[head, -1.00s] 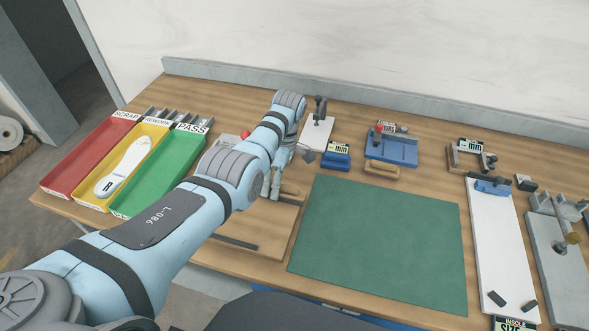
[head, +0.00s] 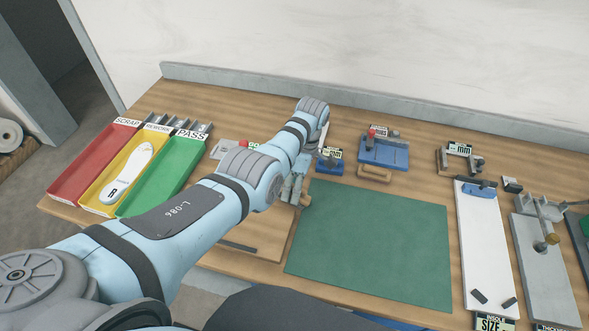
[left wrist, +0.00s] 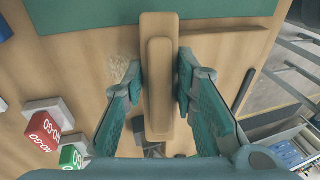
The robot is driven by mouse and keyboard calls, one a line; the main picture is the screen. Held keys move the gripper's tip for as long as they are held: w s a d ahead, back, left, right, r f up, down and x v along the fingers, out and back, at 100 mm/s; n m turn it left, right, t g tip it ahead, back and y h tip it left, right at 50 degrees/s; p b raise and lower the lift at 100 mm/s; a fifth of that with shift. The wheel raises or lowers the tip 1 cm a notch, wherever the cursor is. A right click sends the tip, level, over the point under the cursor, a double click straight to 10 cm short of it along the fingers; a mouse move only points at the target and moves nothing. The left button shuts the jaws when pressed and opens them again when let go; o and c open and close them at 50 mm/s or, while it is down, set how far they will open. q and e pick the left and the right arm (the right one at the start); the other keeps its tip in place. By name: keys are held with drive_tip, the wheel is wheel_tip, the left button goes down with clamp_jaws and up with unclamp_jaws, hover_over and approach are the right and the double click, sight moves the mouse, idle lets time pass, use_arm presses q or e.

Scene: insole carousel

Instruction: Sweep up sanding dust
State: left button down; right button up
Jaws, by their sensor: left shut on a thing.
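My left gripper (head: 293,190) reaches over the left part of the bench, just left of the green mat (head: 370,240). In the left wrist view its two teal fingers (left wrist: 160,80) are shut on a long wooden brush (left wrist: 160,60), one finger on each side. The brush's underside is hidden. A pale speckled patch of dust (left wrist: 119,68) lies on the wood just left of the brush, close to the left finger. In the head view the arm hides most of the brush and the dust. My right gripper is not in view.
Red (head: 88,165), yellow (head: 150,140) and green (head: 150,190) trays stand at the left; a white insole (head: 128,172) lies in the yellow one. Red (left wrist: 43,128) and green (left wrist: 72,156) marked blocks sit near the gripper. Blue fixtures (head: 385,152) stand behind the mat, which is clear.

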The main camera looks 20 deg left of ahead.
use_arm(q)
drive_tip(key=r+p, duration=0.2)
drive_tip(key=shift+a+r, duration=0.2)
drive_tip(key=shift+r, duration=0.15)
drive_tip(key=shift+r+p, duration=1.05)
drive_tip(key=shift+r, duration=0.1)
drive_tip(key=shift+f, duration=0.1)
